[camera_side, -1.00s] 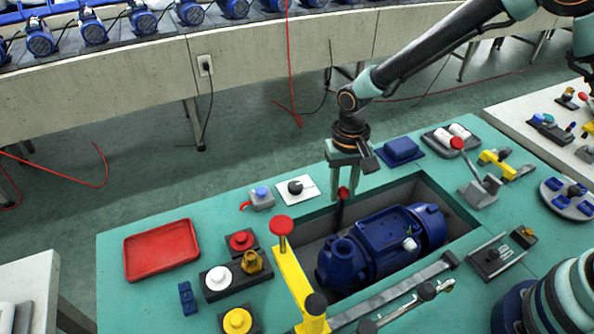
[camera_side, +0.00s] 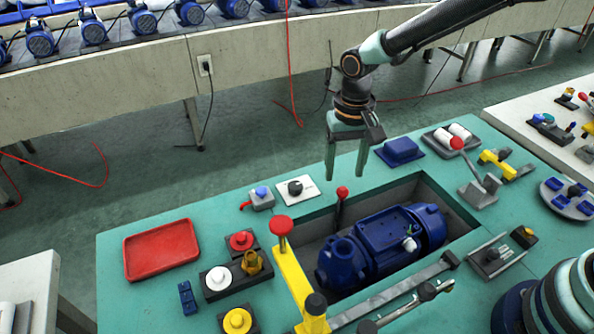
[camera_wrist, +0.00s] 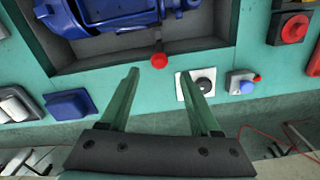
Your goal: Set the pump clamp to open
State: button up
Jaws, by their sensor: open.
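The blue pump (camera_side: 381,243) lies in a sunken grey pit in the teal bench. A dark lever with a red ball knob (camera_side: 342,192) stands nearly upright at the pit's back edge, beside the pump. I take it for the pump clamp, but its markings cannot be read. My gripper (camera_side: 346,177) points down above the knob, with its two green fingers apart and nothing between them. In the wrist view, the red knob (camera_wrist: 159,61) appears just beyond the gap between the fingertips (camera_wrist: 158,72), and part of the blue pump (camera_wrist: 105,12) shows.
A yellow clamp arm with a red knob (camera_side: 282,225) stands at the pit's front left. A black dial on a white plate (camera_side: 296,188) is left of the lever. A blue block (camera_side: 401,150) and a red-knobbed lever (camera_side: 457,143) are behind right. A red tray (camera_side: 161,249) lies left.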

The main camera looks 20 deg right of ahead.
notch_tip(320, 180, up, 6)
jog(key=shift+r, duration=0.2)
dwell(0.3)
jog(key=s+d+r+n+t, duration=0.1)
jog(key=s+d+r+t, duration=0.1)
jog(key=s+d+r, duration=0.3)
jog(key=s+d+r+n+t, duration=0.2)
jog(key=s+d+r, duration=0.3)
jog(key=d, duration=0.5)
jog(key=shift+s+d+r+t, duration=0.2)
jog(key=shift+s+t, duration=0.6)
jog(key=shift+s, duration=0.35)
